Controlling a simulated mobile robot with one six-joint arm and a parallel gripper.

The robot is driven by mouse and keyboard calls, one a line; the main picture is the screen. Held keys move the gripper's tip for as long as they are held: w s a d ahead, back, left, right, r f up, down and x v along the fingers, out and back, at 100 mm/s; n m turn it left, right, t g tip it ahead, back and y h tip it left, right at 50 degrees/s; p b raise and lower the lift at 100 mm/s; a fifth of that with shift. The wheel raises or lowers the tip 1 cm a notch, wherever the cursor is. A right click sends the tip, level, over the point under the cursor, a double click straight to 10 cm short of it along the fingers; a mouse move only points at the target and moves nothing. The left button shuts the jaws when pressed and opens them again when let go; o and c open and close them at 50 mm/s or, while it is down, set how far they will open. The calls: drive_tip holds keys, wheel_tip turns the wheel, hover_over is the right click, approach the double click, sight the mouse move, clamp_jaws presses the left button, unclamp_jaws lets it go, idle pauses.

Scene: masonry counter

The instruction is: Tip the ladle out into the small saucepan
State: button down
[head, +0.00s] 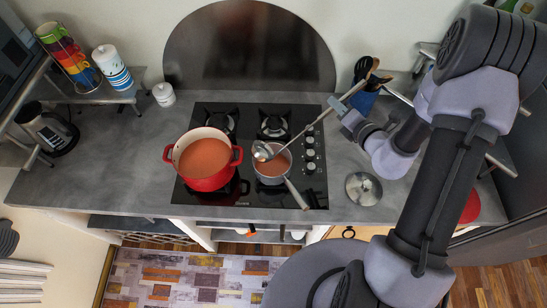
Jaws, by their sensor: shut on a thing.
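The ladle (291,141) is a long metal one, and its bowl (262,152) is over the small saucepan, tilted. My gripper (342,110) is shut on the ladle's handle, to the upper right of the pan. The small saucepan (287,176) is grey, with orange-brown liquid inside, and stands on the front right of the hob. Its handle points down and to the right. Whether liquid is left in the ladle's bowl is too small to tell. A large red pot (208,184) with orange-brown liquid stands just left of the saucepan.
The black gas hob (258,199) has free burners at the back and knobs at its right. A round lid (363,188) lies on the grey counter right of the hob. A dark blue utensil holder (362,102) stands behind my gripper. The counter (110,170) left of the hob is clear.

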drive_tip(key=s+a+r+n+t+p, duration=0.1)
drive_tip(key=s+a+r+n+p, duration=0.1)
drive_tip(key=a, duration=0.5)
drive_tip(key=s+a+r+n+h+p, duration=0.1)
drive_tip(key=s+a+r+n+p, duration=0.1)
drive_tip(key=s+a+r+p, duration=0.3)
drive_tip(key=s+a+r+n+t+h+p, duration=0.1)
drive_tip(key=s+a+r+n+p, duration=0.1)
drive_tip(key=s+a+r+p, duration=0.2)
drive_tip(key=a+p, duration=0.3)
drive_tip(key=a, duration=0.2)
drive_tip(key=shift+s+a+n+t, duration=0.2)
drive_tip(key=shift+a+n+t, duration=0.1)
drive_tip(key=shift+a, duration=0.05)
drive_tip(key=shift+r, duration=0.1)
